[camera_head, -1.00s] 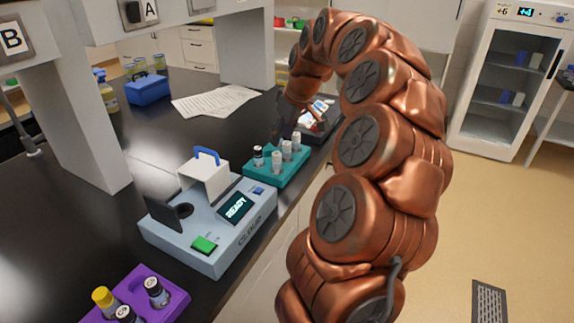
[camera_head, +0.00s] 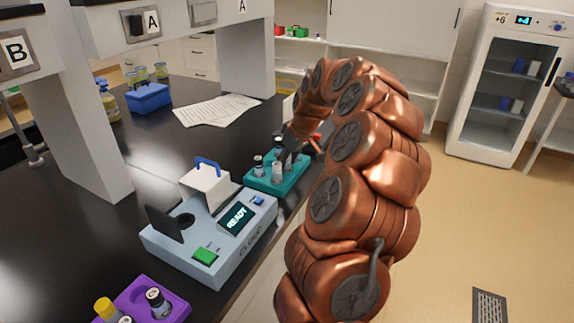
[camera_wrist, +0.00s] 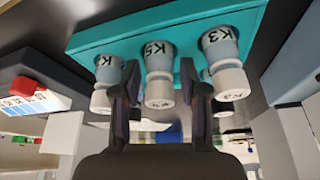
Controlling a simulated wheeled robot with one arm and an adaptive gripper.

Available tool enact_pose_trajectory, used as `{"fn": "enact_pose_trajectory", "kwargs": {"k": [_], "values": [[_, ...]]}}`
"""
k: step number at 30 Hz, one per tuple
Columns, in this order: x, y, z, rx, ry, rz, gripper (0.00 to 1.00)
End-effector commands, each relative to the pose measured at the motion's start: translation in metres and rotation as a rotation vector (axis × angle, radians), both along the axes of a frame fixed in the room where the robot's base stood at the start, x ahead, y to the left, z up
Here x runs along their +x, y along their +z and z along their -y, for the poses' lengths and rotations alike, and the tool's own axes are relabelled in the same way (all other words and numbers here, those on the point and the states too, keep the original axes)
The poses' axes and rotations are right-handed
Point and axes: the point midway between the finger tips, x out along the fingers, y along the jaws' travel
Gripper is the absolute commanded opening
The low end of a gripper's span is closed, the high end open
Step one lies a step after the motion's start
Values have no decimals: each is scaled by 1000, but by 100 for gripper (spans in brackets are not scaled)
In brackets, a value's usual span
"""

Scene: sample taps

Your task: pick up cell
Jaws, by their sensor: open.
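The teal rack (camera_head: 270,187) stands on the bench and holds several small vials with white caps. The wrist view shows the rack (camera_wrist: 185,27) inverted. There the vial marked K5 (camera_wrist: 158,57) shows in the gap between the fingers of my gripper (camera_wrist: 160,72). The K3 vial (camera_wrist: 221,45) is to its right and another vial marked K (camera_wrist: 108,72) is to its left. My gripper is open and empty, and I see no finger closed on K5. In the head view my gripper (camera_head: 289,150) is at the rack's far side, partly hiding the vials.
A purple rack (camera_head: 175,308) with vials is at the lower front. Grey posts (camera_head: 85,140) and papers (camera_head: 213,109) are behind.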

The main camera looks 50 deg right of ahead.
Motion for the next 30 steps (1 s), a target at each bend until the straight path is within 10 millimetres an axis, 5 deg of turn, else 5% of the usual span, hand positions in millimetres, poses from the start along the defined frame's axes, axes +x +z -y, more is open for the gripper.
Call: {"fn": "enact_pose_trajectory", "kwargs": {"k": [6, 16, 30], "values": [[1, -1, 0, -2, -1, 2, 43], [1, 0, 1, -2, -1, 2, 9], [2, 11, 2, -5, -3, 6, 7]]}}
